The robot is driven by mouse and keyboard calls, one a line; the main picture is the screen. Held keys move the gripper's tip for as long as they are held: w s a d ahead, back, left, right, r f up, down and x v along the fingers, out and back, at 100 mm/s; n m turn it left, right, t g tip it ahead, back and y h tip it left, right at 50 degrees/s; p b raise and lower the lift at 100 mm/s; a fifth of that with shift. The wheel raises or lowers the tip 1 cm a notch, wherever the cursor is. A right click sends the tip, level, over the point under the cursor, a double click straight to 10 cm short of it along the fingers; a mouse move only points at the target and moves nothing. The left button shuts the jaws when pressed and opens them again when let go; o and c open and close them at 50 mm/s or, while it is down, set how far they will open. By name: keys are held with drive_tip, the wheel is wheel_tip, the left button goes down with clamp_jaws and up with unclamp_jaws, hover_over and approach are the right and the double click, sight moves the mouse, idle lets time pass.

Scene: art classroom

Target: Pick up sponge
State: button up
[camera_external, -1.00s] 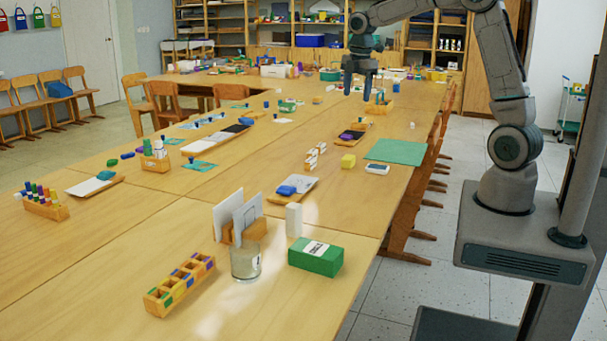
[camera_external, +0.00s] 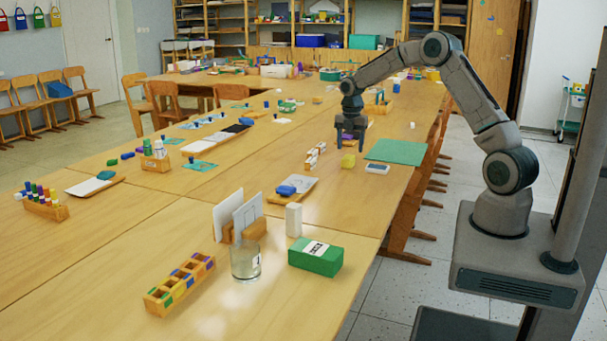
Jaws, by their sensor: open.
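A small yellow block (camera_external: 348,161), which looks like the sponge, lies on the long wooden table near its right side. My gripper (camera_external: 350,149) points down just above or behind this block, with its two fingers apart and nothing visible between them. The exact gap between fingertips and block cannot be told from this view. A purple object on a wooden tray is mostly hidden behind my gripper.
A green mat (camera_external: 397,151) and a small white-and-blue item (camera_external: 377,168) lie right of the block. Small white-and-orange boxes (camera_external: 314,156) stand to its left. A green box (camera_external: 315,257) and a glass jar (camera_external: 245,261) stand nearer. Bare tabletop lies in front of the block.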

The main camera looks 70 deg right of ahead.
sight(348, 157)
drive_tip(key=shift+w+f, duration=0.15)
drive_tip(key=shift+f, duration=1.35)
drive_tip(key=shift+w+f, duration=0.1)
drive_tip(key=shift+f, duration=1.35)
drive_tip(key=shift+d, duration=0.1)
drive_tip(key=c, duration=1.1)
